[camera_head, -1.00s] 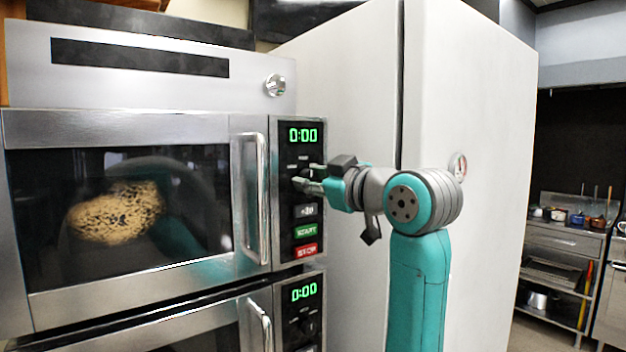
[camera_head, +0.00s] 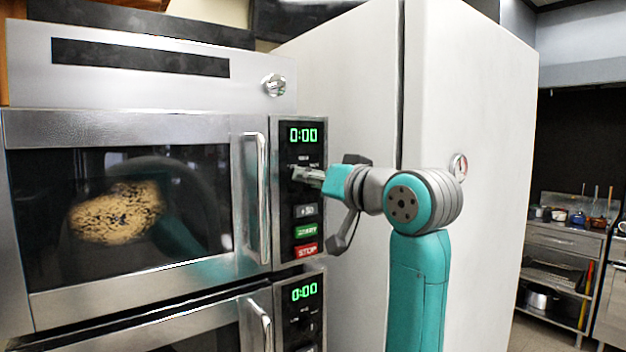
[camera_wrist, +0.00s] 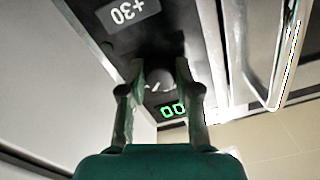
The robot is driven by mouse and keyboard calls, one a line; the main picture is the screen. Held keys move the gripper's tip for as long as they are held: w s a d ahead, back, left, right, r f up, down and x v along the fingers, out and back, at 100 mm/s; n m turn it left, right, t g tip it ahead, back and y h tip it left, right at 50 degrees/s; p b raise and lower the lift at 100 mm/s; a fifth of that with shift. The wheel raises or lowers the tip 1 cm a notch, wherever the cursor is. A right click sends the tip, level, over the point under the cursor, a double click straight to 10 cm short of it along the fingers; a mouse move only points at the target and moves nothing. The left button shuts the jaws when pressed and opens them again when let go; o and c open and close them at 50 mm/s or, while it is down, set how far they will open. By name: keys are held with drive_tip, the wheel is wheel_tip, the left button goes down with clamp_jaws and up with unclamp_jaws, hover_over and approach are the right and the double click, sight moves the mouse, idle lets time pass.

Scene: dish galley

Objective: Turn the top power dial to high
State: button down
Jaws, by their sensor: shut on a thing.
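The upper microwave (camera_head: 150,122) has a black control panel with a green 0:00 display (camera_head: 303,135). My gripper (camera_head: 297,173) reaches the panel from the right, just below that display, and covers the dial there. In the wrist view, which shows the panel upside down, the round dark dial (camera_wrist: 160,79) lies between the two fingers of my gripper (camera_wrist: 160,72), which are shut on it. The dial's setting cannot be read. The +30 button (camera_head: 305,210), green START button (camera_head: 306,231) and red STOP button (camera_head: 306,250) are below my gripper.
A vertical door handle (camera_head: 256,198) stands out left of the panel. A lower microwave with its own display (camera_head: 304,291) and dials sits beneath. A tall white cabinet (camera_head: 345,90) is close behind my arm. A round knob (camera_head: 274,85) is above the panel.

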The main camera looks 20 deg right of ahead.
drive_tip(key=shift+m, duration=0.8)
drive_tip(key=c, duration=0.8)
unclamp_jaws()
drive_tip(key=shift+c, duration=0.2)
drive_tip(key=v, duration=1.2)
drive_tip(key=shift+f, duration=0.1)
